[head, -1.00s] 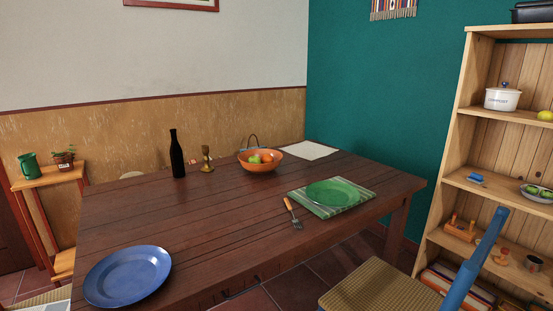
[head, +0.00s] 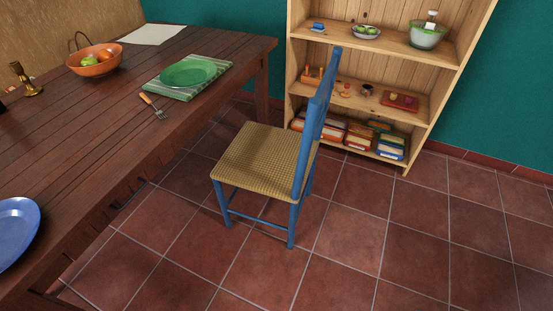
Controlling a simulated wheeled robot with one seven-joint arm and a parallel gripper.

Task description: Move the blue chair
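The blue chair (head: 259,160) stands upright on the tiled floor in the middle of the head view. It has a woven tan seat and blue legs and back. Its seat faces the dark wooden table (head: 120,110) on the left, and its back is on the right side, away from the table. The chair stands a little apart from the table's near long edge. My gripper is not in view.
A wooden shelf (head: 292,60) with bowls, toys and books stands behind the chair against the teal wall. The table holds a blue plate (head: 14,232), a green plate (head: 188,73), a fork and an orange fruit bowl (head: 95,62). The floor (head: 400,240) at the right and front is clear.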

